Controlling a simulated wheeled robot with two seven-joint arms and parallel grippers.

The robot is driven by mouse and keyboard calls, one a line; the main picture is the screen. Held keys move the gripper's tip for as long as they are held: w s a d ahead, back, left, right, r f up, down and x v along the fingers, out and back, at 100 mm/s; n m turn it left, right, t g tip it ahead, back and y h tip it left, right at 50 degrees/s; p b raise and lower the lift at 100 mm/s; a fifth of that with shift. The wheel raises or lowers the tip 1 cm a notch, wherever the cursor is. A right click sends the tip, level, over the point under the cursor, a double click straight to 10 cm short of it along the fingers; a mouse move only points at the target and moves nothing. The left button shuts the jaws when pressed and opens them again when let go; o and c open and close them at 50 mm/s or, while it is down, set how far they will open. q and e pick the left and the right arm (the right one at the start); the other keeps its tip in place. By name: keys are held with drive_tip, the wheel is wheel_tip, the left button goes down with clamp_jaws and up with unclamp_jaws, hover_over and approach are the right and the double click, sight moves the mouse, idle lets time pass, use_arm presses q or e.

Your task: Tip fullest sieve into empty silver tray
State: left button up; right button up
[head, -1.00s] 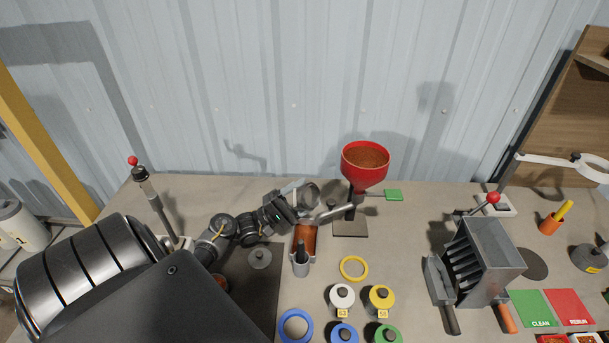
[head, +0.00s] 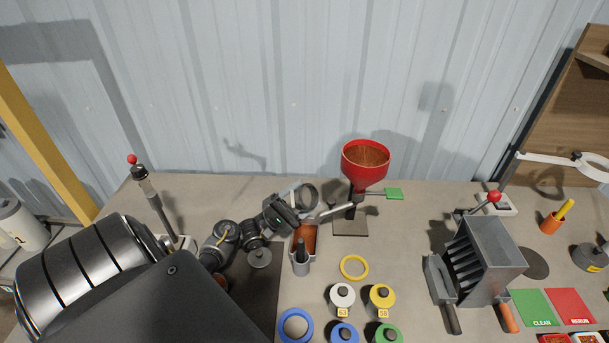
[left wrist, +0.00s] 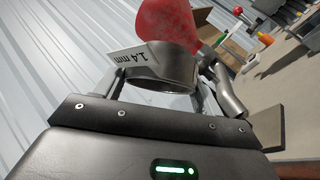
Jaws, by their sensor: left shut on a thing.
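My left gripper (head: 284,213) is shut on a round grey metal sieve (head: 309,195), held above the bench and tilted steeply. In the left wrist view the sieve (left wrist: 163,72) carries a white tag (left wrist: 128,60) reading 1.4 mm. I see no grains in it, though part of its inside is hidden. Just below and in front of it is a narrow silver tray (head: 316,247) with copper-coloured grains inside. My right gripper is not in view.
Lidded pots (head: 342,297) and a slotted metal box (head: 485,262) stand nearer and right.

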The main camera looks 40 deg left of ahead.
use_arm(q)
drive_tip(key=shift+a+f+n+t+y, duration=0.1)
drive_tip(key=shift+a+n+t+y, duration=0.1)
drive_tip(key=shift+n+t+y, duration=0.85)
drive_tip(key=shift+h, duration=0.25)
idle(0.4)
